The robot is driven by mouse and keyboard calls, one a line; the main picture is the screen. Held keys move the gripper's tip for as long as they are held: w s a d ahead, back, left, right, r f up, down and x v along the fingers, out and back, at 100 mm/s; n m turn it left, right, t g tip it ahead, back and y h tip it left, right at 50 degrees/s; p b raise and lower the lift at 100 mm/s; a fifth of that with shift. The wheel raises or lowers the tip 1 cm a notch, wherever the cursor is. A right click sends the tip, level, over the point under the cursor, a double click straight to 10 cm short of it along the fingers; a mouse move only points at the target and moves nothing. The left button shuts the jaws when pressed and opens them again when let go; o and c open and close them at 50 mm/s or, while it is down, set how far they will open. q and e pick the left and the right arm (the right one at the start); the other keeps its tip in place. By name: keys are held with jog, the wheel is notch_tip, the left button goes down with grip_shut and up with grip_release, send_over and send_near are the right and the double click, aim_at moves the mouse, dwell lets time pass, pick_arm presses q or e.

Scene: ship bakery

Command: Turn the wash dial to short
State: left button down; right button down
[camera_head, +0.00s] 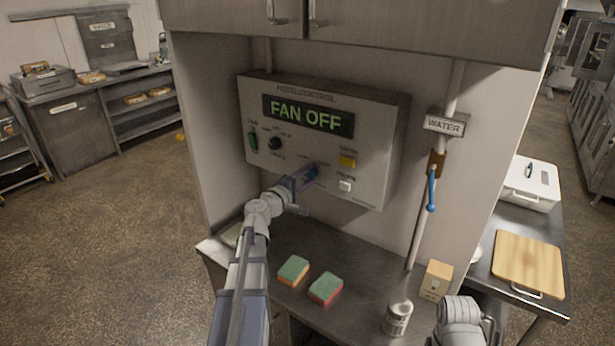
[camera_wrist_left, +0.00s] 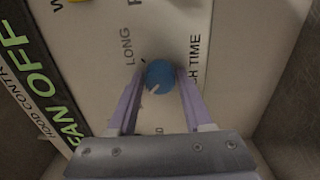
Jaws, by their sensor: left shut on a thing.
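The wash dial (camera_wrist_left: 160,74) is a round blue knob with a small white mark on its lower face in the left wrist view. "LONG" is printed to its upper left, and a label ending in "H TIME" is to its right. Lettering below the dial is mostly cut off. My left gripper (camera_wrist_left: 158,92) has a finger on each side of the dial and is shut on it. In the head view the left gripper (camera_head: 306,176) reaches the lower middle of the control panel (camera_head: 376,140) and mostly hides the dial. No fingers of my right gripper show.
The panel display (camera_head: 308,116) reads "FAN OFF". A black knob (camera_head: 274,144), yellow button (camera_head: 346,161) and white button (camera_head: 345,185) are near my left gripper. A blue-handled water valve (camera_head: 432,190) is at right. Two sponges (camera_head: 293,271), a can (camera_head: 398,317) and a box (camera_head: 436,281) stand below.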

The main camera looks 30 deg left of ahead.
pick_arm(q)
jog(key=shift+c, duration=1.5)
grip_release()
jog(key=s, duration=0.7)
jog(key=shift+s+a, duration=0.35)
jog(key=shift+s, duration=0.05)
